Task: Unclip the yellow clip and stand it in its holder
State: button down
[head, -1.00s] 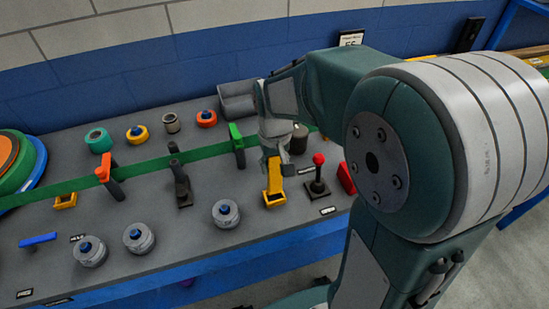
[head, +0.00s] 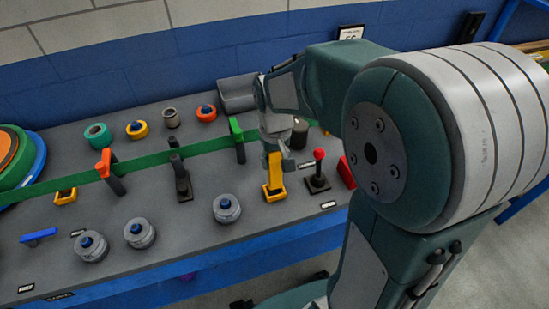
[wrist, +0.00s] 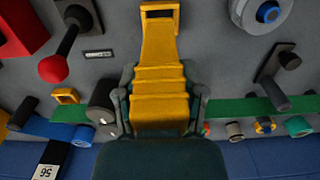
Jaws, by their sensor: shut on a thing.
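The yellow clip (wrist: 160,95) fills the space between my gripper's fingers (wrist: 162,105) in the wrist view, its stepped side facing the camera. In the head view the yellow clip (head: 275,168) is roughly upright below my gripper (head: 277,150), which is shut on it. Its lower end meets the yellow holder (head: 274,195) on the bench, which also shows in the wrist view (wrist: 160,6). I cannot tell how deep the clip sits in it. The green strap (head: 145,162) runs behind the clip, apart from it.
A red-knobbed joystick (head: 319,170) stands close to the right, with a red block (head: 346,172) beyond. A green clip (head: 237,135), black clip (head: 180,175) and orange clip (head: 105,165) are to the left. A blue-topped disc (head: 226,208) is front left.

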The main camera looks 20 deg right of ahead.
aim_at(274, 169)
jog(key=shift+a+f, duration=0.1)
jog(key=shift+f, duration=0.9)
jog(key=shift+f, duration=0.75)
jog(key=shift+c, duration=0.6)
grip_release()
jog(key=shift+r, duration=0.1)
jog(key=shift+r, duration=3.35)
